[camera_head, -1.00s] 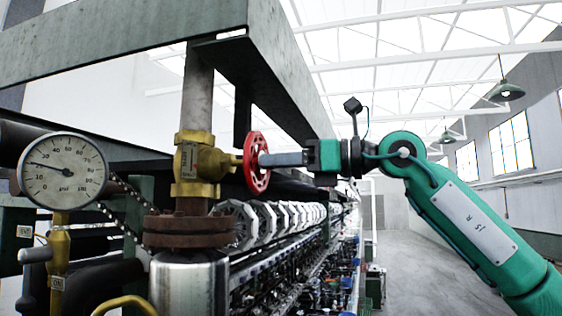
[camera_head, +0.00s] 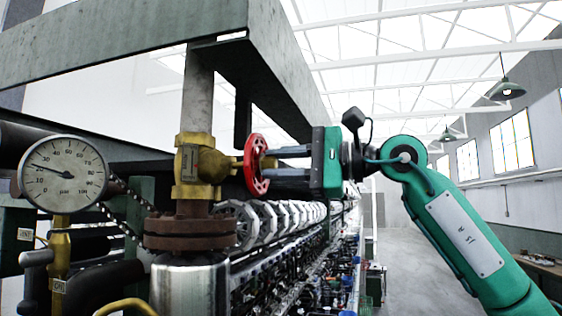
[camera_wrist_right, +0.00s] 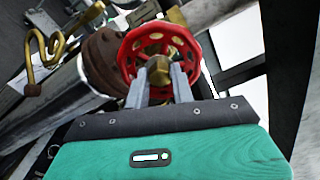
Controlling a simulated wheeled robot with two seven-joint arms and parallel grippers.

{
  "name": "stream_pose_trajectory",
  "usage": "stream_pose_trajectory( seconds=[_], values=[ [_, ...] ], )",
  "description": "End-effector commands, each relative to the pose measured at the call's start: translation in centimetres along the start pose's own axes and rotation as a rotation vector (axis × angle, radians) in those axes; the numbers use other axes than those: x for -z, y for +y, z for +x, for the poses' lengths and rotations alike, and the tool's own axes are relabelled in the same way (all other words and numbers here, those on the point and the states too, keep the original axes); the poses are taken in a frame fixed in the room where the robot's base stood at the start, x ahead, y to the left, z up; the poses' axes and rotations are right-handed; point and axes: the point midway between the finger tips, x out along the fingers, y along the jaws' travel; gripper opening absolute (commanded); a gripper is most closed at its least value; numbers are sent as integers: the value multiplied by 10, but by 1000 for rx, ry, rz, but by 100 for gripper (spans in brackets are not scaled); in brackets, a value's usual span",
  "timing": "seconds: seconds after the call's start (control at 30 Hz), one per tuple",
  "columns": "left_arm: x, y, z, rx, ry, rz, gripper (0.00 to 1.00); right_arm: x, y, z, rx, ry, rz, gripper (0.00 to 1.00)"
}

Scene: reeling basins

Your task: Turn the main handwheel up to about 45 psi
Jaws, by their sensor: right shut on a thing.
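The red main handwheel (camera_head: 254,166) sits on the right side of the brass valve (camera_head: 192,166) on the vertical pipe. My right gripper (camera_head: 268,165) reaches it from the right, with its two fingers at the wheel's face. The right wrist view shows the red wheel (camera_wrist_right: 128,58) beyond the fingertips (camera_wrist_right: 159,72), which close around its brass centre. The round pressure gauge (camera_head: 62,174) stands at the left, marked in psi. Its needle points left, a little above the 20 mark. My left gripper is out of view.
A grey-green steel beam frame (camera_head: 120,45) crosses above the valve. A rusty flange (camera_head: 190,232) and a shiny cylinder (camera_head: 190,285) are below it. Reeling machinery (camera_head: 300,250) runs back behind the wheel. The floor (camera_head: 410,270) at the right is open.

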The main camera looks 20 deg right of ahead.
Motion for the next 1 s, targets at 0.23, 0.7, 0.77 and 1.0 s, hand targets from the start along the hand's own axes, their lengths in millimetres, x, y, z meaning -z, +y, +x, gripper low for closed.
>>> stream_pose_trajectory(
  seconds=[0.23, 0.7, 0.77, 1.0],
  values=[
    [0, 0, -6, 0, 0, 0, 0, 0, 0, 1, -3, 0, -285, 2],
    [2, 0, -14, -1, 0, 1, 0, 1, 0, 0, -2, 0, -825, 2],
    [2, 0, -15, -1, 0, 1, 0, 0, 0, 1, -3, 0, -894, 2],
    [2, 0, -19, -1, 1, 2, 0, 0, 0, 1, -2, -2, -1165, 2]
  ],
)
